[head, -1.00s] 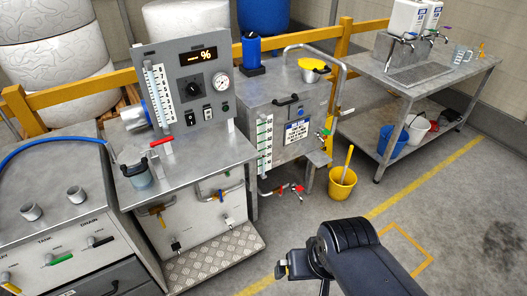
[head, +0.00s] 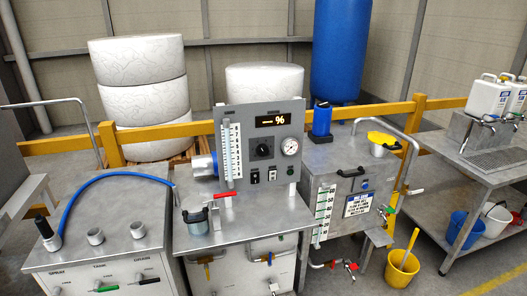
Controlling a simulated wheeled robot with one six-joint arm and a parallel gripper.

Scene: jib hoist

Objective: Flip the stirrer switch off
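A grey control panel (head: 232,160) stands upright on the steel bench in the middle of the head view. Near its lower edge are two small switches, a dark one (head: 256,177) and one on a pale plate (head: 272,175). Their labels are too small to read, so I cannot tell which is the stirrer switch or its position. A black knob (head: 263,149), a round gauge (head: 290,147) and a display (head: 272,121) showing "— %" are above them. My gripper is out of view.
A red-handled valve (head: 222,195) and a small pot (head: 195,219) stand on the bench before the panel. A blue hose (head: 110,178) arches over the left unit. A steel tank (head: 330,186) with gauges and a yellow bucket (head: 402,268) are to the right.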

